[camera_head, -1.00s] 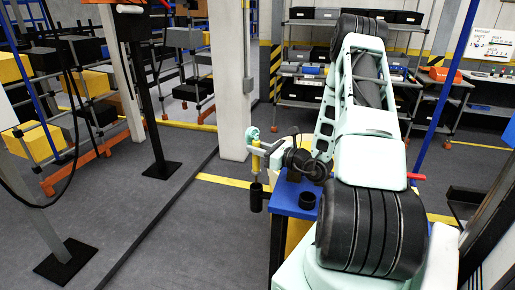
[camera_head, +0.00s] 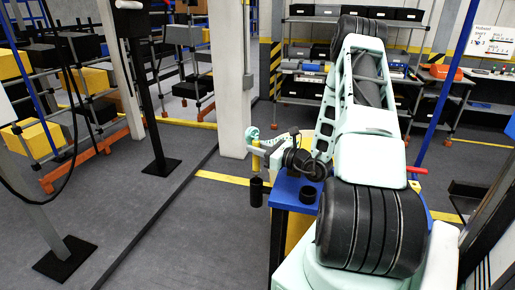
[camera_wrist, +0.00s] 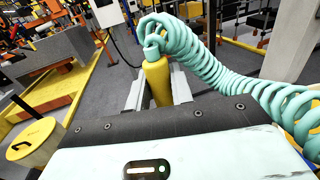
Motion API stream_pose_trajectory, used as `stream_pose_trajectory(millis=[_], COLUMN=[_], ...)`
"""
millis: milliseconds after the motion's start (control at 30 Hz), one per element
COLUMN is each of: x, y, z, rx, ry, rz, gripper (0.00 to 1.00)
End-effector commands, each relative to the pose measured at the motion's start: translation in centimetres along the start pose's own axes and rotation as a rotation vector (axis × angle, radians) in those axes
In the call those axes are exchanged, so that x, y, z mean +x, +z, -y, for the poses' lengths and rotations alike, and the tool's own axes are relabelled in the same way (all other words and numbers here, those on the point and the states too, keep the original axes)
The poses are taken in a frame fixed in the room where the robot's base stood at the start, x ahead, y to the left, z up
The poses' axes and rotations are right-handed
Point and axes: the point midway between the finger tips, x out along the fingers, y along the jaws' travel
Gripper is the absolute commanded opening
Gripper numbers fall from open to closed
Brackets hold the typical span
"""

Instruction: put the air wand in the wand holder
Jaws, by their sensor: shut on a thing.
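The air wand has an upright yellow body (camera_wrist: 157,82) with a teal coiled hose (camera_wrist: 205,65) on its top, in the wrist view. My gripper (camera_wrist: 158,92) is shut on the yellow body, with a grey jaw on each side. In the head view the wand (camera_head: 256,160) is small and held upright at the left side of the blue table. A black upright cylinder (camera_head: 256,192), which looks like the wand holder, shows right below the wand. I cannot tell whether the wand's tip is inside it. The wand's lower end is hidden in the wrist view.
The blue table (camera_head: 281,198) carries a short black cup (camera_head: 307,195) close to my gripper. A white post (camera_head: 231,90) stands behind the wand. A black-based stand (camera_head: 162,166) is further left.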

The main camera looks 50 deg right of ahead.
Motion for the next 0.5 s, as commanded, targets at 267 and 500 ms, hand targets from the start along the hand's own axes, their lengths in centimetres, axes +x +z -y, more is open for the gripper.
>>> stream_pose_trajectory(millis=[267, 500], x=[0.0, 0.0], y=[-0.8, -1.3], z=[0.0, 0.0], rx=[0.000, -0.001], ry=[0.000, 0.000], rz=[0.001, 0.001], gripper=[0.00, 0.00])
